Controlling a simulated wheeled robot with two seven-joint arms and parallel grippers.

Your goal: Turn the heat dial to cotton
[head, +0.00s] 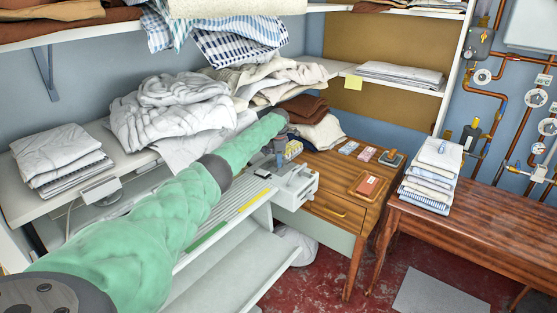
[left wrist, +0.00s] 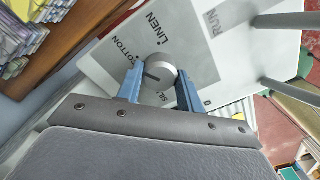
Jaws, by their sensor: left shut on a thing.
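The heat dial (left wrist: 158,66) is a round grey knob on a pale panel, seen in the left wrist view. Around it are the printed words LINEN and parts of COTTON and SILK, with the first letter of COTTON hidden. A short dark mark shows on the knob's face; I cannot tell exactly which word it points at. My left gripper (left wrist: 159,80) is shut on the dial, one blue finger on each side. In the head view my left gripper (head: 280,152) is at the end of the white ironer (head: 296,186), where the dial is hidden. My right gripper is out of view.
The panel's RUN label (left wrist: 215,30) and grey rods lie beside the dial. A wooden cabinet (head: 335,185) holding a small tray (head: 354,192) stands just beyond the ironer. Folded linen (head: 432,175) lies on a wooden bench (head: 480,215). A laundry shelf (head: 120,183) runs behind my arm.

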